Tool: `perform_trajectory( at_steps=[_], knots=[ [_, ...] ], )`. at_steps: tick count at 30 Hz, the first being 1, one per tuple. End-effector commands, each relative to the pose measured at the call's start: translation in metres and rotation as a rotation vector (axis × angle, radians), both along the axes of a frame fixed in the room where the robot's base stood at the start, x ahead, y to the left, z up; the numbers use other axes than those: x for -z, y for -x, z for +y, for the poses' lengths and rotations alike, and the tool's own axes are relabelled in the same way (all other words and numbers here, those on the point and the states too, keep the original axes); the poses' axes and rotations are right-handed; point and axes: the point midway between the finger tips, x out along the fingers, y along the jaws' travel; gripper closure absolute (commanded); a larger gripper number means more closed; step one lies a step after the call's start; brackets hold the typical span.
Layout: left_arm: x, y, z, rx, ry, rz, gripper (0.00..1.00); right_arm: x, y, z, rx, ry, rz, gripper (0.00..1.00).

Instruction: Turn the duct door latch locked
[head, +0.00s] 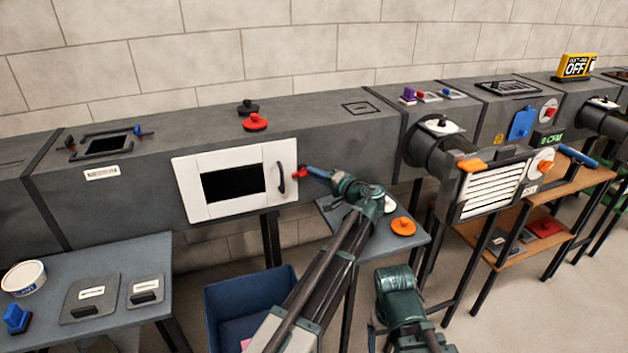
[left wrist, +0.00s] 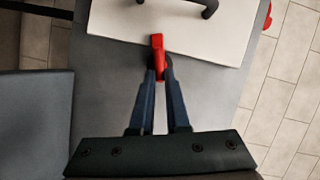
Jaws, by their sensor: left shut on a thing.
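The duct door (head: 215,211) is a white panel with a dark window and a black handle (head: 281,178), closed against the grey duct. The red latch (head: 297,174) sits at the door's right edge. My left gripper (head: 307,171) reaches it from the right and is shut on it. In the left wrist view the red latch (left wrist: 157,42) stands between the blue fingertips (left wrist: 160,68), beside the white door's edge (left wrist: 160,25). The fingers hide part of the latch. My right gripper is not in view; only part of that arm shows at the bottom.
A blue bin (head: 225,300) stands below the door. A grey table (head: 115,255) is at left. A small table with an orange knob (head: 403,226) is right of my left wrist. A round duct and white louvre (head: 492,185) stand farther right.

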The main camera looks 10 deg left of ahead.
Motion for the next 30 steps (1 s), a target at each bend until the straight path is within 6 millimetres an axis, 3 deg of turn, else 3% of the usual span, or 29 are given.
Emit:
perform_trajectory(
  at_steps=[3, 12, 30],
  knots=[
    [0.007, 0.000, -0.001, 0.000, -0.071, 0.052, 1.00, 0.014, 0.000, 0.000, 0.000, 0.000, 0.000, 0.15],
    [0.009, 0.000, -0.001, 0.000, -0.206, 0.144, 1.00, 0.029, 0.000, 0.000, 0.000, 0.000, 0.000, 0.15],
    [0.008, 0.000, -0.001, 0.001, -0.270, 0.188, 1.00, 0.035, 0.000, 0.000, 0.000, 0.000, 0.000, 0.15]
  ],
)
